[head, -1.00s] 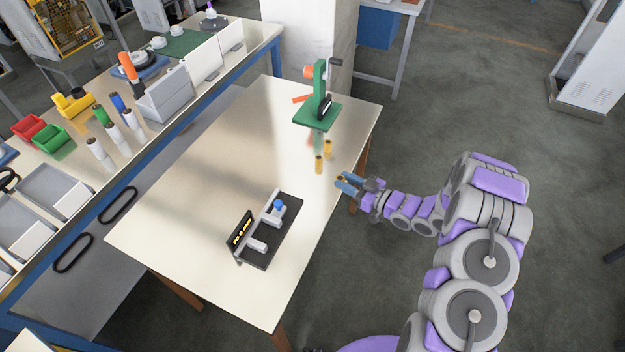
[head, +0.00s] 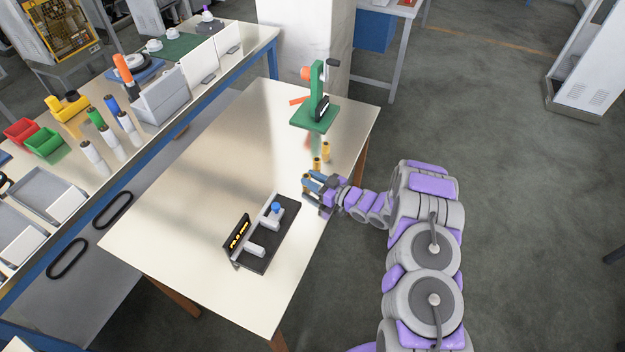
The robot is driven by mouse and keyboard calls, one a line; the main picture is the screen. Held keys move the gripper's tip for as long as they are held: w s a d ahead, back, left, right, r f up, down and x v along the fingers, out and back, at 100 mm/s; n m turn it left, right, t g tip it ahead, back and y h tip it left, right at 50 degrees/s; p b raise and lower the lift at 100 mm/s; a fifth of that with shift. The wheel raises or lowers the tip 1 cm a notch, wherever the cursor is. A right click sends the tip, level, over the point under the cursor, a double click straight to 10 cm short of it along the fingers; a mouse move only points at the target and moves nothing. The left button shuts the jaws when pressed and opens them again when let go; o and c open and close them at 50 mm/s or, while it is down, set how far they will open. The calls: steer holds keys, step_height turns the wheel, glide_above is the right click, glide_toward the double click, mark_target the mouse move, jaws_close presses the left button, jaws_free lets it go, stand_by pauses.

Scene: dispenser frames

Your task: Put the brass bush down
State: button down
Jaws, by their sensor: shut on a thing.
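My gripper (head: 309,187) is over the right side of the pale table (head: 170,215), between the green press and the black fixture. It is shut on a small brass bush (head: 319,177), which is mostly hidden by the blue fingers. I cannot tell whether the held bush touches the table. Two other brass bushes stand upright on the table just beyond the gripper, a nearer one (head: 317,163) and a farther one (head: 326,151).
A green hand press (head: 317,112) stands at the table's far end. A black fixture (head: 279,235) with a small display and a blue knob stands nearer. The table's left part is clear. A bench (head: 150,135) with bins and bottles runs along the left.

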steer(key=shift+f, duration=0.15)
steer(key=c, duration=0.8)
jaws_free()
steer(key=shift+b, duration=0.35)
steer(key=p+v, duration=0.1)
steer(key=v, duration=0.5)
steer(key=p+v, duration=0.1)
steer(key=v, duration=0.4)
steer(key=p+v, duration=0.1)
steer(key=v, duration=0.5)
steer(key=shift+w+d+r, duration=0.1)
steer(key=shift+d+r, duration=0.3)
